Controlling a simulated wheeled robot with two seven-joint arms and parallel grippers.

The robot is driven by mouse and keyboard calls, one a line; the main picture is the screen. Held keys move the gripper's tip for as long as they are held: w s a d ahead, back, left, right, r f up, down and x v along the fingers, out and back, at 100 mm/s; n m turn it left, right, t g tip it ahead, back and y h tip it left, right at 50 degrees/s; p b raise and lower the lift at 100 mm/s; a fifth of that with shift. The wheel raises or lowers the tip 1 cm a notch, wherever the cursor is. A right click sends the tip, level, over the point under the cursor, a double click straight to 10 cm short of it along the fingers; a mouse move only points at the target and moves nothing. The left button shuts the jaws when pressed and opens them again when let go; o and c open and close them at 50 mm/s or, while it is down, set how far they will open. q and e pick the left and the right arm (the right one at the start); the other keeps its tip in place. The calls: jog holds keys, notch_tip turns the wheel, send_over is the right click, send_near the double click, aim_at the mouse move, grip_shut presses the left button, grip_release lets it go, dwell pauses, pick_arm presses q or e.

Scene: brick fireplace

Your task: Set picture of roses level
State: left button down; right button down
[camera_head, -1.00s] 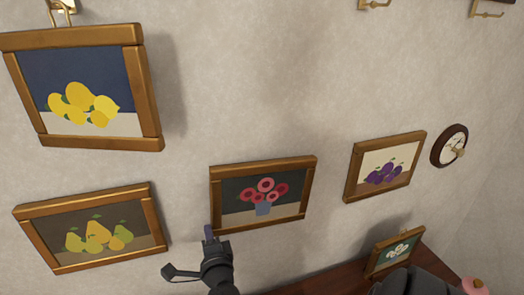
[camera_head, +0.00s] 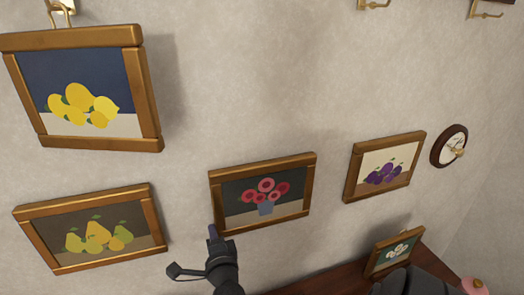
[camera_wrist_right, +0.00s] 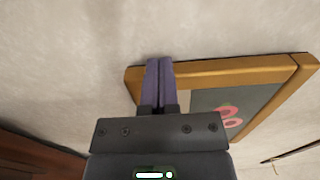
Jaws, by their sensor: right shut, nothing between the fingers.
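The picture of roses (camera_head: 300,209), pink flowers in a blue vase in a wooden frame, hangs on the wall in the middle of the head view. Its top edge rises to the right, at much the same slant as the neighbouring pictures. My right gripper (camera_head: 212,231) is shut and empty at the frame's lower left corner. In the right wrist view, the shut fingers (camera_wrist_right: 159,66) overlap the picture's wooden frame (camera_wrist_right: 230,70) near one corner; I cannot tell whether they touch it. My left gripper is out of view.
Pictures of lemons (camera_head: 82,108), pears (camera_head: 96,236) and plums (camera_head: 386,169) hang around it. A round dial (camera_head: 450,146) hangs at the right. A small white-flower picture (camera_head: 396,250) stands low over a dark wooden surface (camera_head: 335,280). The wall above the roses is clear.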

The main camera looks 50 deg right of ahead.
jog(key=shift+w+a, duration=0.5)
jog(key=shift+a, duration=0.4)
jog(key=shift+s+a, duration=0.2)
jog(key=shift+s, duration=0.1)
jog(key=p+v, duration=0.2)
jog(key=v, duration=0.5)
jog(key=shift+s+f, duration=0.1)
jog(key=shift+s, duration=0.1)
